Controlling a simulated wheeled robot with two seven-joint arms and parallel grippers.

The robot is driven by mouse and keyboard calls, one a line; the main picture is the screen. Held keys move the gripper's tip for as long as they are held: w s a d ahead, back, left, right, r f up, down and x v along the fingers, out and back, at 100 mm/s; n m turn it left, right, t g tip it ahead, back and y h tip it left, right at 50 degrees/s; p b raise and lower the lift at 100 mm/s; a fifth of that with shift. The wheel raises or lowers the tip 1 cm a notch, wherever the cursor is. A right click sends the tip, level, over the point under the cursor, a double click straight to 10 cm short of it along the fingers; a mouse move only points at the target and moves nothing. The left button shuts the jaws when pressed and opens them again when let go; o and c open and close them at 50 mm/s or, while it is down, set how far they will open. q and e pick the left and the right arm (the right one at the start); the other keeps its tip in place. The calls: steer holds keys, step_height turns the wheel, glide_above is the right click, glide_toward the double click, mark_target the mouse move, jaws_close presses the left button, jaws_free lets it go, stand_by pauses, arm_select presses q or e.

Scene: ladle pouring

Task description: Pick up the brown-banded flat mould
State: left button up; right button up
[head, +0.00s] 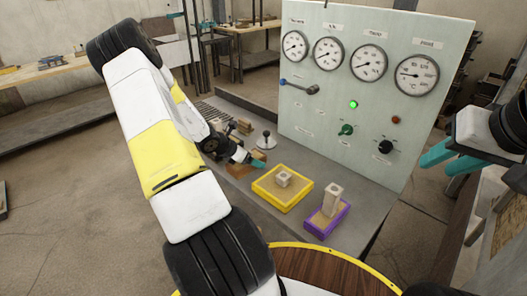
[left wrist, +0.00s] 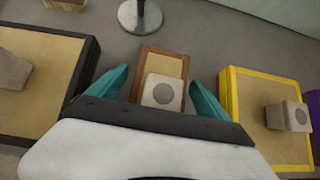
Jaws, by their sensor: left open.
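The brown-banded flat mould (left wrist: 165,61) has a brown rim around a sandy top, and a pale block with a grey round spot (left wrist: 162,92) shows at its near part. In the head view the brown mould (head: 236,170) is partly hidden behind my left arm and gripper. My left gripper (left wrist: 160,86) is open, with one teal finger on each side of the pale block in the left wrist view. Nothing is seen gripped. In the head view my left gripper (head: 248,160) is low over the bench by the brown mould. My right gripper (head: 438,167) is open and empty at the right, away from the moulds.
A yellow-banded mould (head: 265,193) with a small pale block stands right of the brown one, then a purple-banded mould (head: 316,222) with a taller block. A black-rimmed mould (left wrist: 20,96) lies left. A round metal stand (left wrist: 140,14) is behind. A gauge panel (head: 350,128) rises at the bench's back.

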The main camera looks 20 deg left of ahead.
arm_select(q)
steer(key=shift+f, duration=0.1)
steer(key=shift+c, duration=0.2)
steer(key=shift+w, duration=0.1)
steer(key=c, duration=1.8)
